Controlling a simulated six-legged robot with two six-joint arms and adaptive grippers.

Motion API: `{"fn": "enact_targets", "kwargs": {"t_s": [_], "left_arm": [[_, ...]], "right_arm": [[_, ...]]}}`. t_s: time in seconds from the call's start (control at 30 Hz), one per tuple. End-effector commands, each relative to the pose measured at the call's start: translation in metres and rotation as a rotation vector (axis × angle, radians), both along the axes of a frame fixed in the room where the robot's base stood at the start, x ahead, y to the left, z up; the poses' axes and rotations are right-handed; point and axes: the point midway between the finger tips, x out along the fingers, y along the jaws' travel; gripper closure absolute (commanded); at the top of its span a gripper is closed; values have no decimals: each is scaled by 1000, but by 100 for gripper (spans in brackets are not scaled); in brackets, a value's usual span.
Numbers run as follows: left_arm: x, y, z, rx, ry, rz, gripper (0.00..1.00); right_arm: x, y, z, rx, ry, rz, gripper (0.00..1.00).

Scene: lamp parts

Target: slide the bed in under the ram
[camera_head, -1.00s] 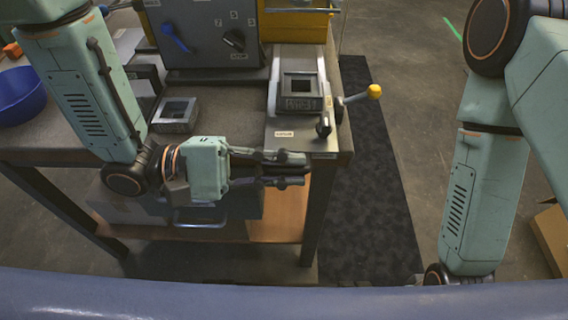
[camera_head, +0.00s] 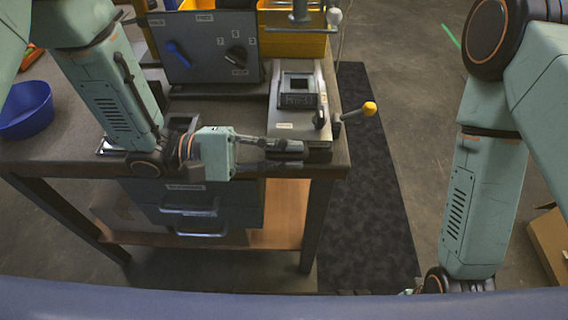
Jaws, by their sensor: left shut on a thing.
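The bed (camera_head: 284,127) is a grey sliding plate at the right end of the bench. It carries a dark block with a square opening (camera_head: 298,99) and a small black knob (camera_head: 320,118). My left gripper (camera_head: 301,146) is shut at the bed's front end; the fingers hide the exact grip. The ram (camera_head: 300,12) is a grey post at the top of the view, partly cut off. The block on the bed appears in front of it.
A yellow-knobbed lever (camera_head: 369,108) sticks out right of the bed. A grey control panel (camera_head: 205,47) stands behind left. A blue bowl (camera_head: 26,109) is at far left. My left arm partly covers another dark frame (camera_head: 180,123). A dark floor mat (camera_head: 365,200) lies right of the bench.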

Motion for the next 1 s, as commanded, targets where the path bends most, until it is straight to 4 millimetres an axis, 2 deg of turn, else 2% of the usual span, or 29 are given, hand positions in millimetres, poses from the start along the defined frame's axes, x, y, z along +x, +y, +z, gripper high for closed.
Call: {"fn": "enact_targets", "kwargs": {"t_s": [0.1, 0.2, 0.57, 0.6, 0.8, 0.83, 1.0], "left_arm": [[15, 0, -3, 7, 8, 5, 100], [22, 0, -3, 8, 10, 6, 100], [25, 0, -4, 7, 11, 6, 100], [25, 0, -4, 7, 11, 6, 85], [25, 0, -3, 5, 8, 4, 68], [25, 0, -3, 4, 7, 4, 65], [25, 0, -2, 3, 6, 3, 65]], "right_arm": [[0, 0, 6, 0, 0, 0, 60], [0, 0, 8, 0, 0, 0, 60], [0, 0, 7, 0, 0, 0, 60], [0, 0, 7, 0, 0, 0, 60], [0, 0, 7, 0, 0, 0, 60], [0, 0, 7, 0, 0, 0, 60], [0, 0, 8, 0, 0, 0, 60]]}}
